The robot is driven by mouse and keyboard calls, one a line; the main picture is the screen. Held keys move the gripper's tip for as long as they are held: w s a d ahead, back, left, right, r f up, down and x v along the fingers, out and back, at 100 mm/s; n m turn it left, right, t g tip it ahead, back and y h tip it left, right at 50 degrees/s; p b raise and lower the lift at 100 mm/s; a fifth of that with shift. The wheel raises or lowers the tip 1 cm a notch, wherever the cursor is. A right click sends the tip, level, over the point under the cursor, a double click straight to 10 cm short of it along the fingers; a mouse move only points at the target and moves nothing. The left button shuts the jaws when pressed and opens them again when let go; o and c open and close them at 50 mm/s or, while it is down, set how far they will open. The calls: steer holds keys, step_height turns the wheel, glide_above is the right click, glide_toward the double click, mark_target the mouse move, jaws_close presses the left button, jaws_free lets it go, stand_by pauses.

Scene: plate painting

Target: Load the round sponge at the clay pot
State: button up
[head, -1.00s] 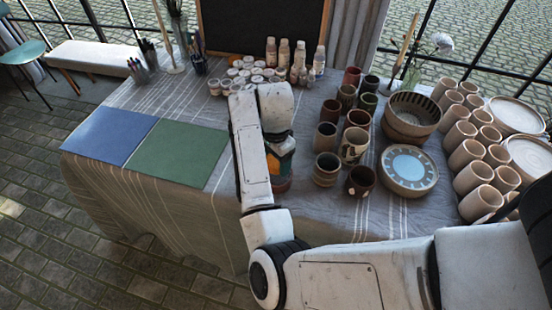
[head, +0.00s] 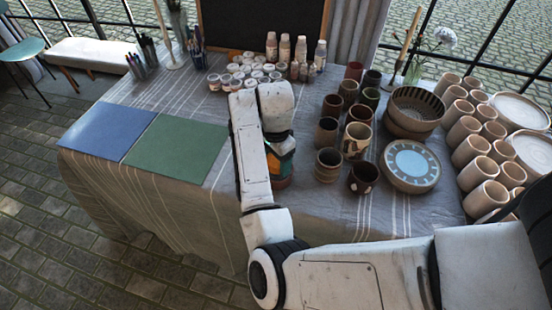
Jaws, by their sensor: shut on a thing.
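My arm reaches over the table and bends down at its far end, above the table's middle. My gripper's fingers are hidden behind the arm. I cannot see the round sponge. Several small white paint pots (head: 258,73) stand in a group just behind the bend of the arm. I cannot tell which of them is the clay pot. A teal and orange patterned object (head: 282,160) shows just under the wrist, partly covered by the arm.
Several cups (head: 327,164) stand right of the arm. A patterned bowl (head: 414,108) and a blue-centred plate (head: 410,164) lie farther right, with pale cups (head: 481,199) beyond. A green mat (head: 177,147) and a blue mat (head: 107,131) lie left. Bottles (head: 320,54) stand behind.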

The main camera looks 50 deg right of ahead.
steer(key=shift+f, duration=0.65)
stand_by(1.8)
steer(key=shift+r, duration=0.15)
step_height(320, 180, up, 7)
steer(key=p, duration=0.6)
steer(key=shift+p, duration=0.4)
stand_by(0.5)
